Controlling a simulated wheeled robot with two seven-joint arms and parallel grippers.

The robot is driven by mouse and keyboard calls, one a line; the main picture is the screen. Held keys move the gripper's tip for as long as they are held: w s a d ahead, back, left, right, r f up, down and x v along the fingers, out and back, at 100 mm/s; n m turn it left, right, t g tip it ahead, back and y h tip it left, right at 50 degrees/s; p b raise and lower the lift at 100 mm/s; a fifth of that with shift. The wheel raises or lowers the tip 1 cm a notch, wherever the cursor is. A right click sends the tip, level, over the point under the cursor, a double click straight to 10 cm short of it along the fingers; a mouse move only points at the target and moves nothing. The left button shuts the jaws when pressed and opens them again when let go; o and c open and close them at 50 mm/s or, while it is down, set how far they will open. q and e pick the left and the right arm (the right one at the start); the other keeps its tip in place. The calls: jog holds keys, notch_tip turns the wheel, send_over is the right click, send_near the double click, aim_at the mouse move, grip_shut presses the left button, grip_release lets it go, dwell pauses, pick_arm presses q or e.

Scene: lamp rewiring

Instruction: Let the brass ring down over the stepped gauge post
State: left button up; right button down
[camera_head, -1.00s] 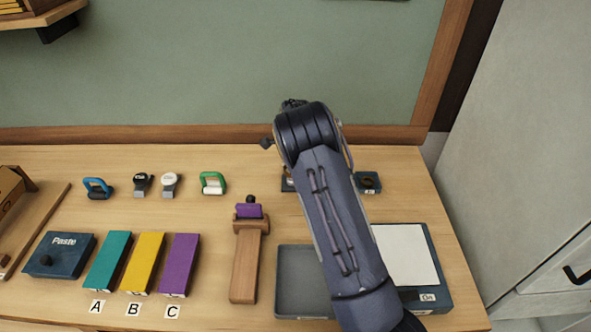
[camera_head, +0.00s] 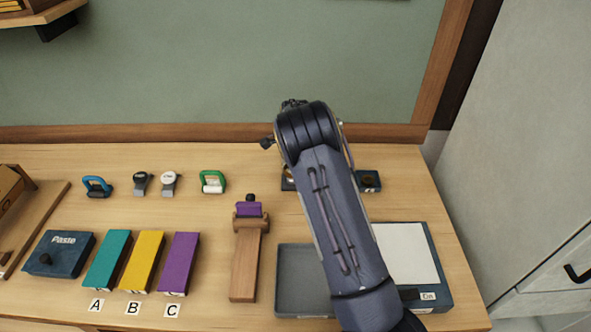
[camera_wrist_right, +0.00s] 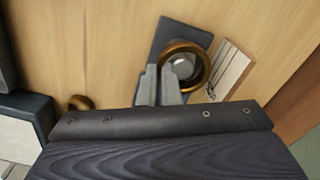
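In the right wrist view, a brass ring (camera_wrist_right: 164,70) is at the tips of my right gripper (camera_wrist_right: 160,76), whose grey fingers are closed on the ring's near left edge. The grey stepped gauge post (camera_wrist_right: 184,67) shows through the ring's opening, on a dark base plate (camera_wrist_right: 172,34). From this angle the ring overlaps the post; I cannot tell how far down it sits. In the head view my right arm hides the ring, the post and the gripper. My left gripper is in neither view.
A pale marked strip (camera_wrist_right: 230,72) lies beside the post base. Another brass-coloured round part (camera_wrist_right: 80,102) is at lower left. In the head view, a grey tray (camera_head: 297,278), a pad with white sheet (camera_head: 407,255) and a wooden stand (camera_head: 244,265) lie around my arm.

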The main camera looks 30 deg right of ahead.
jog(key=c, duration=2.1)
grip_release()
jog(key=o, duration=0.5)
jog(key=shift+s+r, duration=0.1)
jog(key=shift+r, duration=0.05)
jog(key=shift+o, duration=0.2)
jog(key=shift+w, duration=0.25)
jog(key=shift+c, duration=1.3)
